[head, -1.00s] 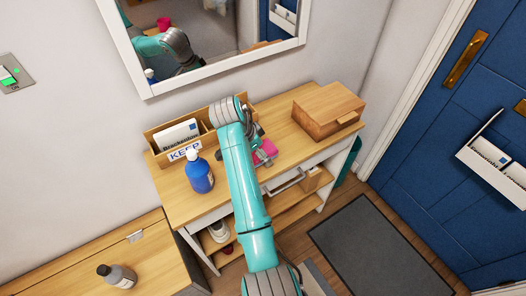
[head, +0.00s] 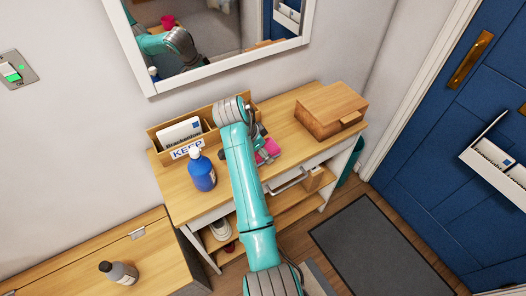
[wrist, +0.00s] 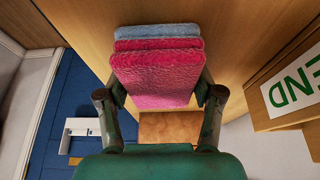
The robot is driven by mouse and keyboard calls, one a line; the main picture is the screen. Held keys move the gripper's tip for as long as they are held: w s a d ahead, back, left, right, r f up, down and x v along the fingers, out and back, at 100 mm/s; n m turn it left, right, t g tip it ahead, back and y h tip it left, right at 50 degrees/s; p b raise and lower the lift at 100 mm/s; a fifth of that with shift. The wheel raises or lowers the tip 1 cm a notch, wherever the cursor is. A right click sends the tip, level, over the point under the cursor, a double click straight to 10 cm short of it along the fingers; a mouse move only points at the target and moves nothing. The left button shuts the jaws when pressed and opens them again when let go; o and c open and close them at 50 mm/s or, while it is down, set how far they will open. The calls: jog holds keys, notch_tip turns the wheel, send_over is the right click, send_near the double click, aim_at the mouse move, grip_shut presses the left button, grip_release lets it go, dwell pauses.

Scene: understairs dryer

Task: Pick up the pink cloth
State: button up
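The pink cloth (wrist: 155,78) is a folded, fluffy block that fills the space between the fingers of my gripper (wrist: 160,92) in the wrist view. A pale blue layer (wrist: 157,32) shows along its far edge. The fingers stand on either side, close against the cloth, and their tips are partly hidden by it. Whether they press on it cannot be told. In the head view the pink cloth (head: 269,148) shows at the wooden table (head: 291,139), beside my gripper (head: 262,152) and partly hidden by my arm. I cannot see it clear of the tabletop.
A blue bottle (head: 201,172) and a letter rack (head: 153,137) marked KEEP stand left of my arm. A wooden box (head: 330,108) stands at the right end. The mirror (head: 150,84) hangs behind.

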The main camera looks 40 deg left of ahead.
jog(key=shift+c, duration=0.5)
notch_tip(320, 180, up, 10)
jog(key=shift+r, duration=0.25)
